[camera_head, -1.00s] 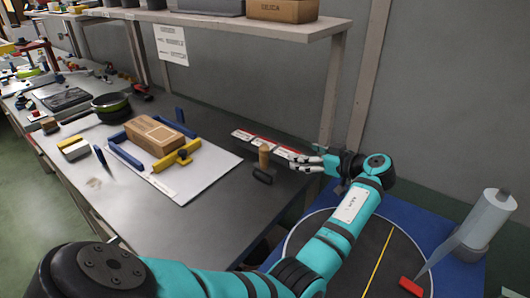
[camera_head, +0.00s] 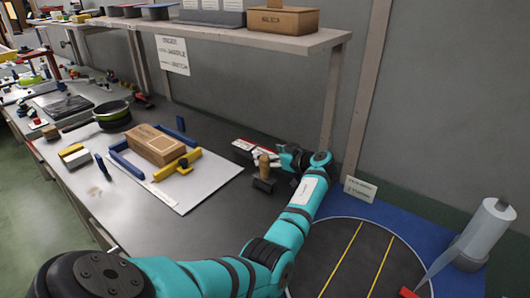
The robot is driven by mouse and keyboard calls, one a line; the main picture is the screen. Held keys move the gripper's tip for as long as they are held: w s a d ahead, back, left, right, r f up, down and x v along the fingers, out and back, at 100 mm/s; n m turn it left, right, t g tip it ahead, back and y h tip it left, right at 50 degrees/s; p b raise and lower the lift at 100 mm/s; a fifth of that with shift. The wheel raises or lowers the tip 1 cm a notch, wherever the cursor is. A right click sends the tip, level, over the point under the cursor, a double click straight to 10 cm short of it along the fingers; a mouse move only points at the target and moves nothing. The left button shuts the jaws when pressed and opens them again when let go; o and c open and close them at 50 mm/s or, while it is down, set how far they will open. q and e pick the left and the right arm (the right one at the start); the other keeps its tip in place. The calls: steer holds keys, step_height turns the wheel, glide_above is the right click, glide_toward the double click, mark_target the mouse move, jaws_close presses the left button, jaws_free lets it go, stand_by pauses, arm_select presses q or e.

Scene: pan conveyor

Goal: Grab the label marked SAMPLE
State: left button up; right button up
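Red-and-white labels (camera_head: 241,145) lie in a row at the back of the grey bench, below the shelf. Their print is too small to read, so I cannot tell which is marked SAMPLE. My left gripper (camera_head: 268,155) is low over the right part of the row, fingers pointing left, and hides some labels. I cannot tell whether its fingers are apart or hold a label. A stamp with a wooden handle (camera_head: 264,164) and black base stands just in front of the fingers. My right gripper is not in view.
A cardboard box (camera_head: 157,146) sits between blue and yellow stops on a white board (camera_head: 207,187). A paper notice (camera_head: 172,55) hangs from the shelf (camera_head: 225,33). A pan (camera_head: 112,114) stands farther left. A wrap roll (camera_head: 487,231) stands at right.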

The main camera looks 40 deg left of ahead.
arm_select(q)
steer(key=shift+w+a+f, duration=0.1)
steer(key=shift+a+f, duration=0.15)
steer(key=shift+a, duration=0.3)
steer(key=c, duration=0.8)
